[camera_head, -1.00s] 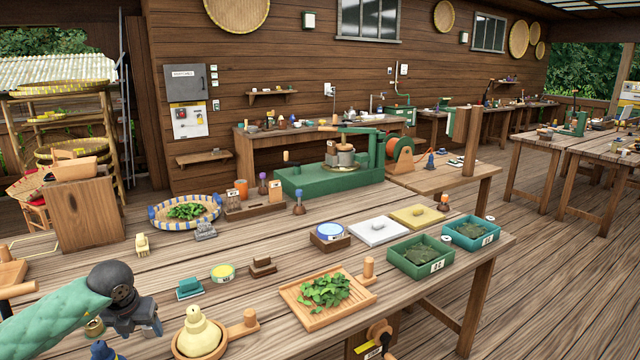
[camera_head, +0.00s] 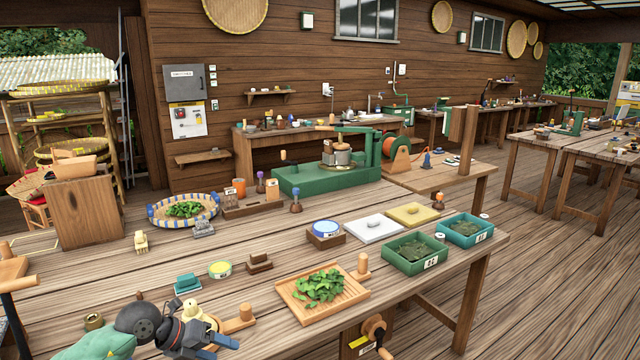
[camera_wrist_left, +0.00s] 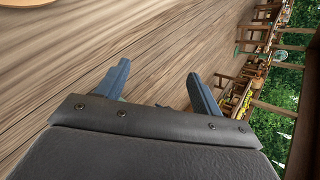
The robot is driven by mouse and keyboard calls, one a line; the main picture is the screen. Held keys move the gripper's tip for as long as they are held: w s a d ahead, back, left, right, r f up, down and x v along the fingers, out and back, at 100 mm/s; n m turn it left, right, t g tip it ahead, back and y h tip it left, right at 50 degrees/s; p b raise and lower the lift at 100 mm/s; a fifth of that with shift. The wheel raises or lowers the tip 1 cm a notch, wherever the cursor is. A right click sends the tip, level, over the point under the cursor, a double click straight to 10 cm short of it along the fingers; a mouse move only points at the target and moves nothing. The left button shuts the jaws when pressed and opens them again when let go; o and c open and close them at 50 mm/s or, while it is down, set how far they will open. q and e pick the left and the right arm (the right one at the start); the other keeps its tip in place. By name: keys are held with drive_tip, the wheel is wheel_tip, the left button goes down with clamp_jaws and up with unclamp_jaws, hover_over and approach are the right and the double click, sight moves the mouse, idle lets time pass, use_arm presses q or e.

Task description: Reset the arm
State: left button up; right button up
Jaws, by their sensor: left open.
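My left arm comes in at the lower left of the head view. Its gripper (camera_head: 222,347) is low at the table's front edge, in front of a pale yellow bottle-like thing in a round wooden holder, which it partly hides. In the left wrist view the two blue-grey fingers (camera_wrist_left: 158,90) stand apart with nothing between them, and wooden floorboards show beyond them. My right gripper is not in view.
A crank (camera_head: 375,332) sticks out at the table's front.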

use_arm(q)
drive_tip(key=s+d+r+n+t+h, duration=0.4)
drive_tip(key=d+r+n+t+h, duration=0.4)
drive_tip(key=d+r+n+t, duration=0.15)
drive_tip(key=s+a+f+n+t+y, duration=0.1)
drive_tip(key=a+f+n+t+y, duration=0.2)
drive_tip(key=n+y, duration=0.45)
drive_tip(key=a+f+n+t+y, duration=0.25)
drive_tip(key=a+n+y, duration=0.25)
drive_tip(key=n+y, duration=0.3)
drive_tip(key=s+a+f+n+g+y, duration=0.3)
drive_tip(key=s+f+n+g, duration=0.3)
drive_tip(key=f, duration=0.3)
drive_tip(key=s+d+f+n+g+h, duration=0.15)
drive_tip(key=s+f+g, duration=0.4)
drive_tip(key=s, duration=0.55)
drive_tip(key=s+d+f+n+g+h, duration=0.1)
drive_tip(key=s+d+f+n+g, duration=0.2)
drive_tip(key=s+f, duration=0.55)
drive_tip(key=s+d+f+g, duration=0.1)
drive_tip(key=d+f, duration=0.1)
drive_tip(key=f, duration=0.7)
drive_tip(key=s+d+f+m+g, duration=0.1)
drive_tip(key=s+d+f+g, duration=0.1)
drive_tip(key=f, duration=0.8)
drive_tip(key=shift+d+h, duration=0.3)
drive_tip(key=shift+d, duration=0.2)
